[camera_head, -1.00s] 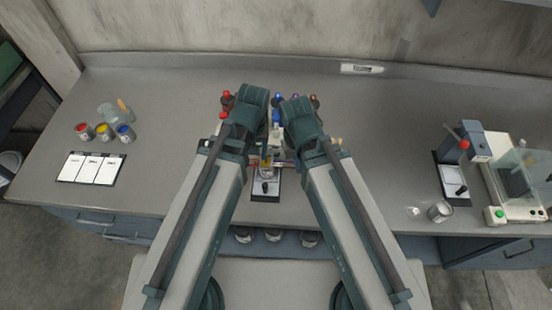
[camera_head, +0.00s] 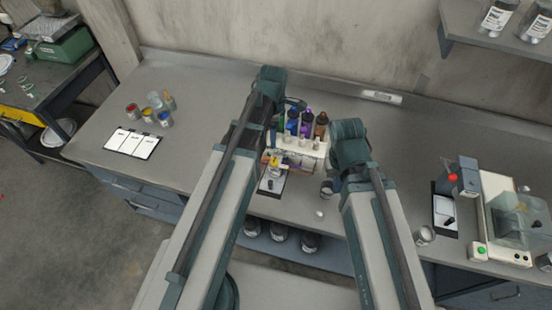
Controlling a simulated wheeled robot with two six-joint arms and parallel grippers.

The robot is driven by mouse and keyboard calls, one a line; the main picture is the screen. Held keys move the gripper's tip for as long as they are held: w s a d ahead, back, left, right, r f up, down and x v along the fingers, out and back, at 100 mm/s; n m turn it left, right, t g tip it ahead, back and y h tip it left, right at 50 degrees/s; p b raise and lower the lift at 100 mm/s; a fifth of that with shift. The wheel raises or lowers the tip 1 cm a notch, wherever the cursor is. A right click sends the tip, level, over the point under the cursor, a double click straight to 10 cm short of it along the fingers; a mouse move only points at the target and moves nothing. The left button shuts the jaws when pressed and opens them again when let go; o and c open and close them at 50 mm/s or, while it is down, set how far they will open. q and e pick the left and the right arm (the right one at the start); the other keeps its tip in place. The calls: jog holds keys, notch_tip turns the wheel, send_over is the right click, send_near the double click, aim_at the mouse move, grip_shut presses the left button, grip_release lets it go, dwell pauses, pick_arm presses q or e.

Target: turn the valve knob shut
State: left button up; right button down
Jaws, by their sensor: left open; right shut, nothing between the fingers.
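A white dispenser rack (camera_head: 312,146) stands mid-bench with several dark-topped bottles along its top. A small yellow part (camera_head: 274,161) shows low at its left front, above a dark-edged pad (camera_head: 272,184); I cannot tell whether it is the valve knob. My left arm reaches up past the rack's left side, and a teal wrist part (camera_head: 294,103) shows behind the bottles. The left gripper is open, its fingers mostly hidden by the arm and rack. My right gripper (camera_head: 328,187) is shut and empty, low beside the rack's right front. A small red knob (camera_head: 453,177) shows on a grey-blue device at right.
Paint cans (camera_head: 148,115) and a white card (camera_head: 132,143) lie at left. A scale with a clear cover (camera_head: 519,217) and a metal can (camera_head: 425,235) stand at right. A small white item (camera_head: 320,213) lies near the front edge. Several jars stand below the bench.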

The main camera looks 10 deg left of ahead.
aim_at(274, 160)
pick_arm(q)
notch_tip(274, 160, down, 14)
jog(key=b, duration=1.3)
jog(key=shift+r+b, duration=0.15)
jog(key=shift+b, duration=0.15)
jog(key=shift+c, duration=0.3)
grip_shut()
